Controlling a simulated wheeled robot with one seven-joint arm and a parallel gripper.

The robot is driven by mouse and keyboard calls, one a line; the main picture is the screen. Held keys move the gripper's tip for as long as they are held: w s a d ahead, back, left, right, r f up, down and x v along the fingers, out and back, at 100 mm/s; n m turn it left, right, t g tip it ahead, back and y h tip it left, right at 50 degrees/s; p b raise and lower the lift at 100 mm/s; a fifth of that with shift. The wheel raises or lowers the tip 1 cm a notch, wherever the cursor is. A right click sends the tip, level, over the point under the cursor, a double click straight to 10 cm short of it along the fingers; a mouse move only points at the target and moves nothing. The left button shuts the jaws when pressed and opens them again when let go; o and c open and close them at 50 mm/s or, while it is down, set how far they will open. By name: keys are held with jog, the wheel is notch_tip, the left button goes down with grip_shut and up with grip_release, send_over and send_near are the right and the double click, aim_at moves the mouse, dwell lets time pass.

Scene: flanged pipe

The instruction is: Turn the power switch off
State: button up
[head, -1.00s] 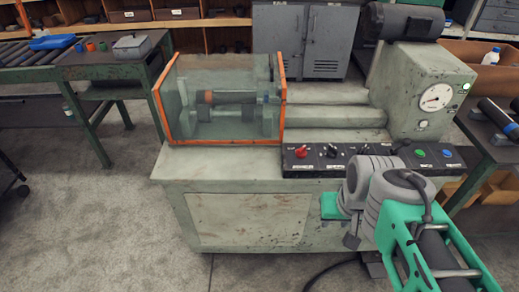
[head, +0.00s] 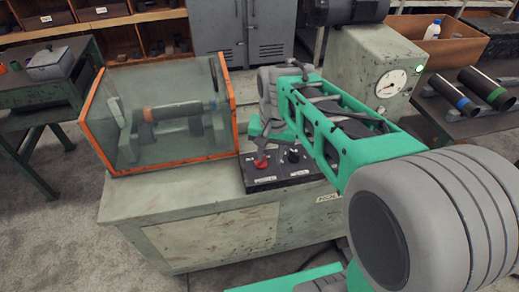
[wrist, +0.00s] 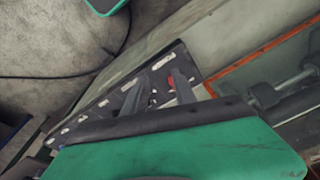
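The black control panel (head: 252,181) sits on the front edge of the machine's grey-green bench. A red rotary knob (head: 261,162) is at its left end, with a black knob (head: 293,155) to its right. The labels are too small to read, so I cannot tell which one is marked power. My arm hides the rest of the panel in the head view. My gripper (wrist: 159,76) shows in the wrist view with two grey fingers apart and nothing between them, over the panel. The red knob (wrist: 171,83) shows beside the right finger.
A clear guard with orange edges (head: 160,115) stands left of the panel over a clamped pipe. A gauge box (head: 375,75) with a lit green lamp (head: 419,68) stands behind my arm. A side table with pipes (head: 485,88) is at the right.

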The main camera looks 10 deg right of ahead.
jog(key=w+f+m, duration=0.1)
jog(key=w, duration=0.2)
jog(key=w+f+m+g, duration=0.1)
jog(key=w+f+m, duration=0.1)
jog(key=w, duration=0.1)
jog(key=w+f+m+p, duration=0.1)
jog(key=w, duration=0.3)
jog(key=shift+f+m+g, duration=0.15)
jog(key=shift+m+g, duration=0.15)
notch_tip(320, 180, down, 8)
jog(key=shift+w+r+p, duration=0.1)
jog(key=shift+r+p, duration=0.1)
jog(key=shift+p, duration=0.25)
grip_shut()
